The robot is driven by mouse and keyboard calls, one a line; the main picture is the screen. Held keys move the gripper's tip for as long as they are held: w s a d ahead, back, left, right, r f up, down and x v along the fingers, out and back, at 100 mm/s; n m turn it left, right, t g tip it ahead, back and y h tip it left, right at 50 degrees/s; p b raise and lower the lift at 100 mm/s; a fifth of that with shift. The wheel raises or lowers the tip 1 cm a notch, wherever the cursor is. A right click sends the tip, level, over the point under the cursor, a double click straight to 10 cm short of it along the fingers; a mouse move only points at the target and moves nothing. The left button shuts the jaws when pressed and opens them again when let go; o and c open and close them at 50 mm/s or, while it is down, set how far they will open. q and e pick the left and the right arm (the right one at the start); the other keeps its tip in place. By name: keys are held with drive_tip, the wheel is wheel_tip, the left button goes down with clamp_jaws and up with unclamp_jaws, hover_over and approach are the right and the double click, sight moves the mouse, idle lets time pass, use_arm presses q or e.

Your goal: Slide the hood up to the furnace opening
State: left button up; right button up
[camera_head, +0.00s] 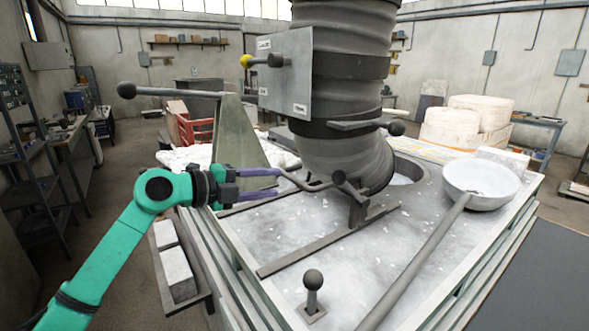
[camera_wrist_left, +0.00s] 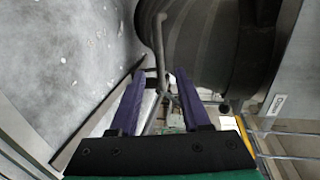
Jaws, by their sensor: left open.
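The hood (camera_head: 345,150) is a large grey ribbed duct with a bent lower end, standing over the pale furnace top. A thin bar handle (camera_head: 305,182) sticks out from its lower left side. The furnace opening (camera_head: 408,172) is a round hole behind and right of the hood, partly hidden by it. My left gripper (camera_head: 279,183) is open at the handle, its purple fingers pointing right. In the left wrist view the handle (camera_wrist_left: 160,60) runs between the two fingers of the gripper (camera_wrist_left: 160,74), and the hood (camera_wrist_left: 215,45) lies just beyond. My right gripper is not in view.
Dark rails (camera_head: 300,252) lie on the furnace top below the hood. A ladle (camera_head: 480,184) with a long handle rests at the right. A knobbed peg (camera_head: 313,290) stands at the front. A control plate (camera_head: 287,75) with a yellow knob hangs on the duct.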

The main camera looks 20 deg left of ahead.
sight(294, 182)
use_arm(q)
drive_tip(key=p+x, duration=0.1)
drive_tip(key=x, duration=0.2)
drive_tip(key=p+x, duration=0.1)
drive_tip(key=x, duration=0.3)
drive_tip(key=shift+s+r, duration=0.1)
drive_tip(key=shift+r, duration=0.1)
drive_tip(key=shift+w+d+f, duration=0.25)
drive_tip(key=shift+w+d, duration=0.05)
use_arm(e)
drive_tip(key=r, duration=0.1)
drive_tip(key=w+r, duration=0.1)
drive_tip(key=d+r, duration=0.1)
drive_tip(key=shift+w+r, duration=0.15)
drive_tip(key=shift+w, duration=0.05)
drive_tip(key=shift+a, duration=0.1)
use_arm(q)
clamp_jaws()
drive_tip(key=shift+f, duration=0.1)
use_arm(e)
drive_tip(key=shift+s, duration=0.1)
